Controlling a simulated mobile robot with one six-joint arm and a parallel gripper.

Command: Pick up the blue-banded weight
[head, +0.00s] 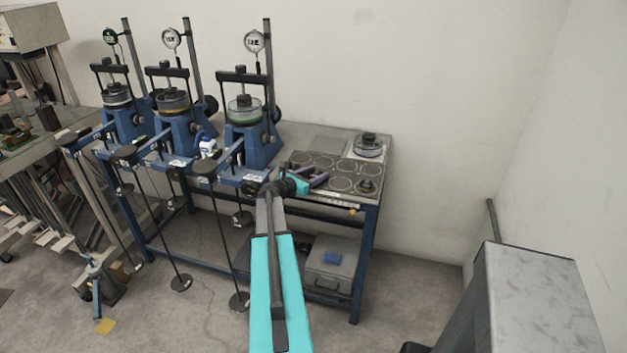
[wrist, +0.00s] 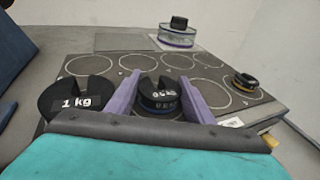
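The blue-banded weight (wrist: 159,101) is a dark slotted disc with a thin blue stripe and a pale label, seen in the wrist view between the two purple fingers of my gripper (wrist: 160,80). The fingers stand apart, one on each side of it, and I see no clear gap. Whether they press on it cannot be told, nor whether its underside touches the bench top. In the head view my gripper (head: 312,178) is over the front left of the bench top, and I cannot make out this weight there.
A black 1 kg weight (wrist: 75,98) is close on the left. A yellow-banded weight (wrist: 244,82) is to the right on the circle-marked mat (wrist: 118,61). A clear dish with a dark top (wrist: 178,36) stands behind. Blue test machines (head: 262,145) stand left of my gripper.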

